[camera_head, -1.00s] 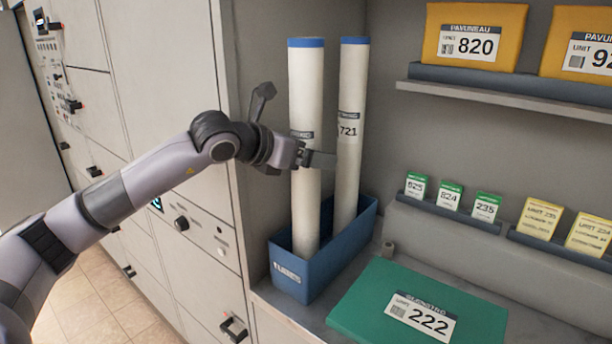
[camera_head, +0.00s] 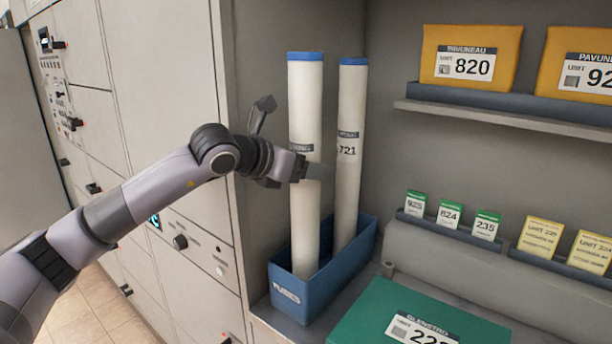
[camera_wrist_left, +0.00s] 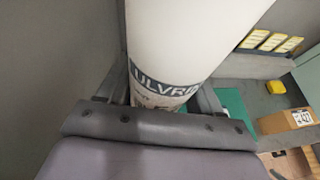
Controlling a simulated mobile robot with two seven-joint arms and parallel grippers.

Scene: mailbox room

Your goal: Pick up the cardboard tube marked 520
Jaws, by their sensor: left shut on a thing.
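A tall white cardboard tube with a blue cap (camera_head: 305,100) stands nearly upright, its lower end hidden inside a blue bin (camera_head: 312,302). Its number is covered by my gripper, so I cannot read 520 on it. My left gripper (camera_head: 305,171) is shut on this tube around mid-height, just below its label. In the left wrist view the tube (camera_wrist_left: 190,35) lies between the fingers, with part of a name showing on its label. A second tube, marked 721 (camera_head: 349,105), stands behind and to the right. My right gripper is not in view.
A green packet (camera_head: 380,308) lies on the shelf right of the bin. Small green and yellow cards stand in racks (camera_head: 450,233) at right. Orange parcels (camera_head: 470,55) sit on an upper shelf. Grey lockers (camera_head: 165,90) stand close on the left.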

